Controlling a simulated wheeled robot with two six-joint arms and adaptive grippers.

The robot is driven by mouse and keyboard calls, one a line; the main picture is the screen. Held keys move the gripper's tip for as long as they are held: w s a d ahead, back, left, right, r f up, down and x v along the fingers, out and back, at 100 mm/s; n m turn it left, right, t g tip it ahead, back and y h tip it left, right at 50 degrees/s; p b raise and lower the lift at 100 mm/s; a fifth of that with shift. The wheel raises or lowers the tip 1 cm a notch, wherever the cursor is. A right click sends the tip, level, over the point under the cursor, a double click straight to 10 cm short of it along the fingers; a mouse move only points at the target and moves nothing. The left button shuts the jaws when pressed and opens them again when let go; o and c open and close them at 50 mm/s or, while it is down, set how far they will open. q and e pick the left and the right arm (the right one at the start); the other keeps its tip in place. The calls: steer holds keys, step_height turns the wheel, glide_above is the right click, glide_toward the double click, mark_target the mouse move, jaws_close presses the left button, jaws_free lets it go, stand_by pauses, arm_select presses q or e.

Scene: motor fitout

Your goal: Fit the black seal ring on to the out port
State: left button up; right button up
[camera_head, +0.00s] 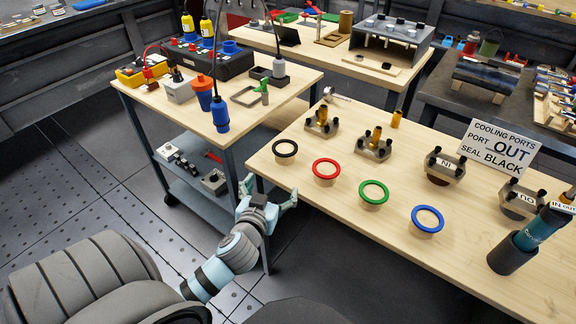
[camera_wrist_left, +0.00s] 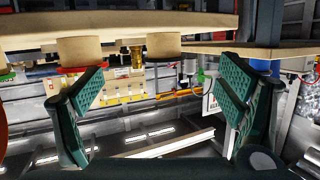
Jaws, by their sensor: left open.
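The black seal ring (camera_head: 285,148) lies on a small round wooden stand near the left end of the workbench (camera_head: 330,220). The out port (camera_head: 518,203) is a grey metal fitting with black knobs, labelled OUT, at the right of the bench. A sign (camera_head: 497,147) beside it reads port OUT, seal BLACK. My left gripper (camera_head: 268,190) is open and empty, in front of the bench's left edge, nearer me than the black ring and apart from it. In the left wrist view its spread fingers (camera_wrist_left: 160,100) have nothing between them. My right gripper is not in view.
Red (camera_head: 326,168), green (camera_head: 374,191) and blue (camera_head: 428,218) rings sit on stands along the near side. The IN port (camera_head: 444,166) and two brass-topped fittings stand behind. A teal tool (camera_head: 538,228) in a dark cup stands near the out port. A cart (camera_head: 215,110) stands left.

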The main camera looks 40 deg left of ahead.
mark_target(286, 145)
arm_select(q)
steer(key=shift+n+t, duration=0.3)
steer(key=shift+t, duration=0.1)
steer(key=r+x, duration=0.1)
steer(key=x, duration=0.3)
steer(key=r+b+x, duration=0.1)
steer(key=x, duration=0.4)
steer(key=a+b+x, duration=0.1)
steer(key=x, duration=0.3)
steer(key=shift+w+a+r, duration=0.15)
steer(key=shift+w+r, duration=0.2)
steer(key=shift+w, duration=0.05)
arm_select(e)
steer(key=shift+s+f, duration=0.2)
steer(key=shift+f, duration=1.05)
arm_select(q)
steer(key=c, duration=1)
